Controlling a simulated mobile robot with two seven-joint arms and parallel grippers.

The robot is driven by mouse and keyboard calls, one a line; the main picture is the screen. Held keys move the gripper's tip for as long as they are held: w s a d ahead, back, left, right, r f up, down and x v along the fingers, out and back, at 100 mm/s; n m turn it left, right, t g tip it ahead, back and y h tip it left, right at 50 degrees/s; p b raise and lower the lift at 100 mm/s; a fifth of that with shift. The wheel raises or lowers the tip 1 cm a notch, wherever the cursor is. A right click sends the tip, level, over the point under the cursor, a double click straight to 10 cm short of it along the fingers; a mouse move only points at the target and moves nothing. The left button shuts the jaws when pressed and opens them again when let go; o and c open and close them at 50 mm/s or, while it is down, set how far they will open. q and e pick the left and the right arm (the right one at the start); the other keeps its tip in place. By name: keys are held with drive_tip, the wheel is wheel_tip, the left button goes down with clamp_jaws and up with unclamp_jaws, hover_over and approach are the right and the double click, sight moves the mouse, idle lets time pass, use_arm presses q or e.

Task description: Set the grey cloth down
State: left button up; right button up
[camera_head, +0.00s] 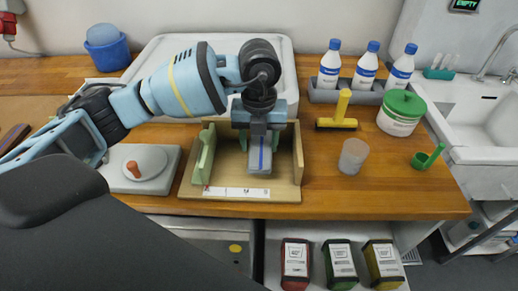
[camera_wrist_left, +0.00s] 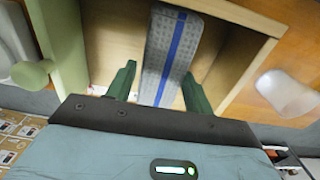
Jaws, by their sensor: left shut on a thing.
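The grey cloth (camera_head: 260,160), folded into a narrow strip with a blue stripe along it, is in the grip of my left gripper (camera_head: 260,142). In the left wrist view the cloth (camera_wrist_left: 172,55) runs away between the two green fingers (camera_wrist_left: 160,90). The cloth is over or inside a shallow wooden box (camera_head: 285,196); I cannot tell whether it touches the box floor. A pale green panel with a knob (camera_head: 205,152) stands at the box's left side; it also shows in the left wrist view (camera_wrist_left: 62,45). My right gripper is not in view.
A large white tray (camera_head: 150,55) lies behind the box. At right are a translucent cup (camera_head: 353,156), a yellow brush (camera_head: 338,122), a green-lidded tub (camera_head: 401,113) and several bottles (camera_head: 366,67).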

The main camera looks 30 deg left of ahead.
sight(259, 146)
use_arm(q)
drive_tip(key=shift+f, duration=1.55)
drive_tip(key=shift+f, duration=0.15)
drive_tip(key=o, duration=1)
drive_tip(key=shift+c, duration=0.2)
wheel_tip(259, 146, up, 12)
